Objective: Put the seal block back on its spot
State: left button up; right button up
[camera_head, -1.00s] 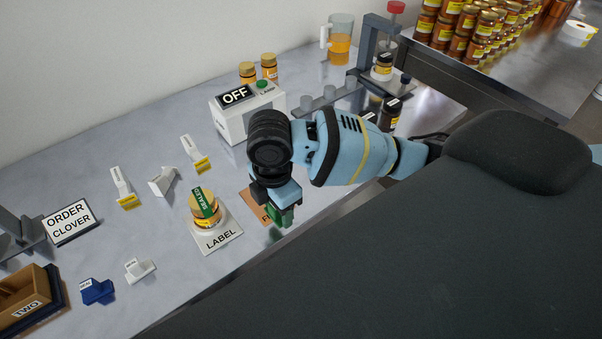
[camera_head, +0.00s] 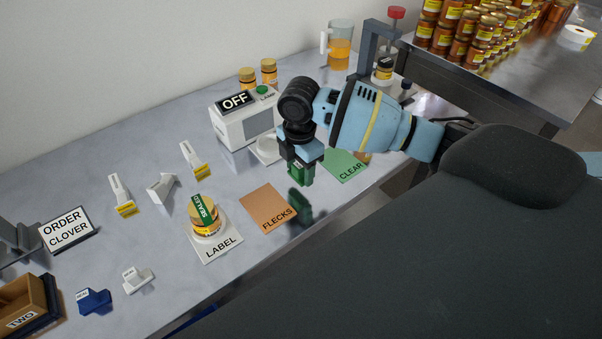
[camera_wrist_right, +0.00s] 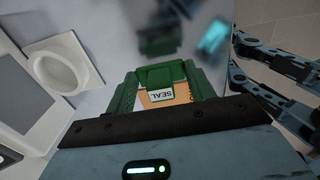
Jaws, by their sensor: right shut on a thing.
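My right gripper (camera_head: 300,180) is shut on the green seal block (camera_head: 297,171) and holds it above the table, between the orange FLECKS mat (camera_head: 268,208) and the green CLEAR mat (camera_head: 346,164). In the right wrist view, the seal block (camera_wrist_right: 163,78) sits between the fingers with its SEAL label showing. A jar (camera_head: 205,221) with a green SEALED strip stands on the white LABEL mat (camera_head: 222,250). In the right wrist view, dark blue parts of my own body show at the right edge; I cannot tell whether they include my left gripper. I cannot make out the block's spot.
A lamp box (camera_head: 229,127) marked OFF stands behind the gripper, with a white round dish beside it. White tools, a blue block (camera_head: 94,302) and a white block (camera_head: 137,280) lie at left. The table's front edge is close by.

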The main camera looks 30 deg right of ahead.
aim_at(301, 175)
jog(key=shift+w+d, duration=0.25)
jog(key=shift+d, duration=0.1)
notch_tip(301, 175, down, 4)
jog(key=shift+w+d+r, duration=0.1)
jog(key=shift+r, duration=0.05)
jog(key=o, duration=1)
jog(key=shift+c, duration=0.2)
notch_tip(301, 175, up, 12)
jog(key=shift+p, duration=0.3)
